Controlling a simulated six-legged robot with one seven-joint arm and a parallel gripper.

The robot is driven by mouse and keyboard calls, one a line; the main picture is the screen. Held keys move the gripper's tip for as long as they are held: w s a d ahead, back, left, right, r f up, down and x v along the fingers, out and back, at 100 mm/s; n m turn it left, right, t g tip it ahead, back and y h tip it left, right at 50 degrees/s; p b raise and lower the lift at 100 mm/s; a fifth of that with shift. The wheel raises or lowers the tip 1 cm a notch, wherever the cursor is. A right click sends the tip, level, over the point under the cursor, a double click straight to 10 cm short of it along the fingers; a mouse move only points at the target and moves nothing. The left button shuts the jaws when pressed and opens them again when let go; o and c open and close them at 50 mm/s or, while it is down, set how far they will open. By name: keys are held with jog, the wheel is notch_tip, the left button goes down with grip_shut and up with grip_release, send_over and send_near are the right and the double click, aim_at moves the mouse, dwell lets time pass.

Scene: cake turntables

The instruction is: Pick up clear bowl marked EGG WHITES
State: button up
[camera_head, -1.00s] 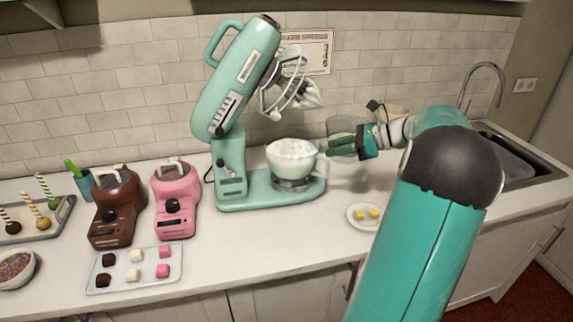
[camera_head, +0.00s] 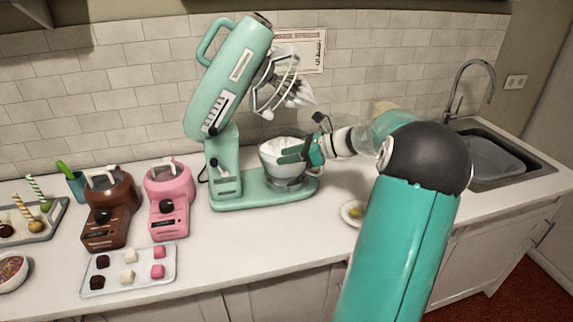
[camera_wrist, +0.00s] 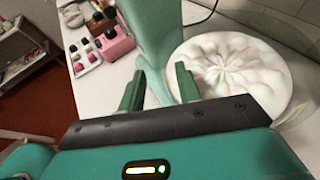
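My gripper (camera_head: 292,152) is at the mixer's bowl, its fingers overlapping the bowl's right side in the head view. In the wrist view my gripper (camera_wrist: 160,88) has its two fingers apart with nothing between them. The mixer bowl (camera_head: 270,160) holds white whipped contents; a round white swirled mass (camera_wrist: 232,70) shows right of the fingers in the wrist view. A pale, see-through shape (camera_head: 374,126) shows behind my arm; I cannot tell whether it is the clear bowl. No EGG WHITES lettering is readable.
The green stand mixer (camera_head: 228,85) has its head raised with a whisk (camera_head: 275,88). Brown (camera_head: 110,210) and pink (camera_head: 167,203) small machines stand left. A tray of cubes (camera_head: 128,272) lies in front. A small plate (camera_head: 350,214) is partly behind my arm. The sink (camera_head: 495,160) is right.

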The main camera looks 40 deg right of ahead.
jog(key=shift+w+a+f, duration=0.25)
jog(key=shift+w+a, duration=0.05)
jog(key=shift+w, duration=0.2)
grip_shut()
dwell(1.1)
